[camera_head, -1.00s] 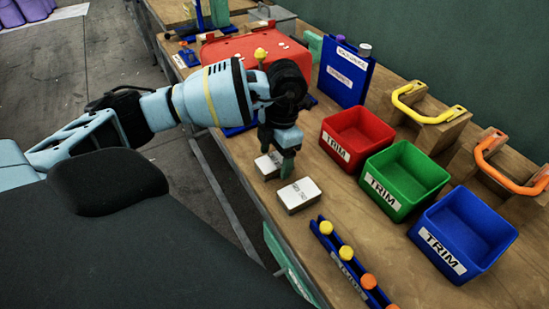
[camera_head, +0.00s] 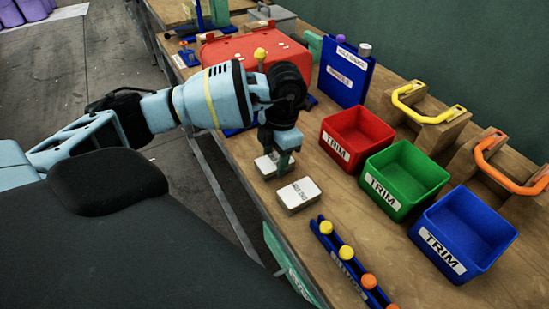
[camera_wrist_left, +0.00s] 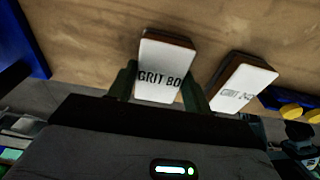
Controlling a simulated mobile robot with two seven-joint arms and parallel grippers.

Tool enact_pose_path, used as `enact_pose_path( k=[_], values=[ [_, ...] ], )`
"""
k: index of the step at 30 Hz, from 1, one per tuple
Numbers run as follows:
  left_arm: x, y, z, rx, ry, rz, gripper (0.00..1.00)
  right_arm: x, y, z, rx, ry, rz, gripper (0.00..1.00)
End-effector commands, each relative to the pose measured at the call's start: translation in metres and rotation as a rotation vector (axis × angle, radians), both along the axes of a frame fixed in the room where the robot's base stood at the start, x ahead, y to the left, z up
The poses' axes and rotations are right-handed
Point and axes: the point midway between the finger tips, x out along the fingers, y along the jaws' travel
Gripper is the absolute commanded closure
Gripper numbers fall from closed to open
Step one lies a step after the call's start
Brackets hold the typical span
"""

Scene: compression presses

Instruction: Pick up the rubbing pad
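Two white-topped rubbing pads with brown undersides lie side by side on the wooden bench. My left gripper (camera_head: 278,160) points down at the farther pad (camera_head: 264,168), partly covering it. In the left wrist view this pad (camera_wrist_left: 164,70), printed "GRIT 80" or similar, sits between my left gripper's two dark green fingers (camera_wrist_left: 160,86). The fingers are close against its sides; I cannot tell whether they press on it. The nearer pad (camera_head: 299,195) lies free beside it and also shows in the left wrist view (camera_wrist_left: 240,84). My right gripper is not in view.
Red (camera_head: 355,137), green (camera_head: 403,178) and blue (camera_head: 462,236) TRIM bins stand right of the pads. A blue rack (camera_head: 343,258) with yellow and orange knobs lies nearer. A red case (camera_head: 228,46) and a blue holder (camera_head: 345,78) stand behind. Bench surface is clear around the pads.

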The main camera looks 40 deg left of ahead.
Motion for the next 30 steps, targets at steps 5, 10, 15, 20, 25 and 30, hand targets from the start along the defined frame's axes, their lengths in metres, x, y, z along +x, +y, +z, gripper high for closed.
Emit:
enact_pose_path(
  k=[5, 10, 15, 20, 25, 30],
  values=[
    [0.0, 0.0, 0.0, 0.0, 0.0, 0.0, 0.73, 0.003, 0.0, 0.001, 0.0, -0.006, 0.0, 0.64],
    [0.0, 0.0, 0.0, 0.0, 0.0, 0.0, 0.73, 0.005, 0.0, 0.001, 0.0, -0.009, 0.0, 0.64],
    [0.0, 0.0, 0.005, 0.0, -0.001, 0.0, 0.73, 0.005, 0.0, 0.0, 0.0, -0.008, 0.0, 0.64],
    [0.001, 0.0, 0.021, 0.0, -0.003, 0.0, 0.73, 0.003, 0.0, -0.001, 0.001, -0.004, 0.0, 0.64],
    [-0.009, -0.005, 0.041, 0.001, 0.001, -0.004, 0.73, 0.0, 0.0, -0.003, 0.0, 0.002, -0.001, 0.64],
    [-0.042, -0.021, 0.044, 0.001, 0.001, -0.006, 0.73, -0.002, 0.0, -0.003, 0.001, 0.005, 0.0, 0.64]
  ],
)
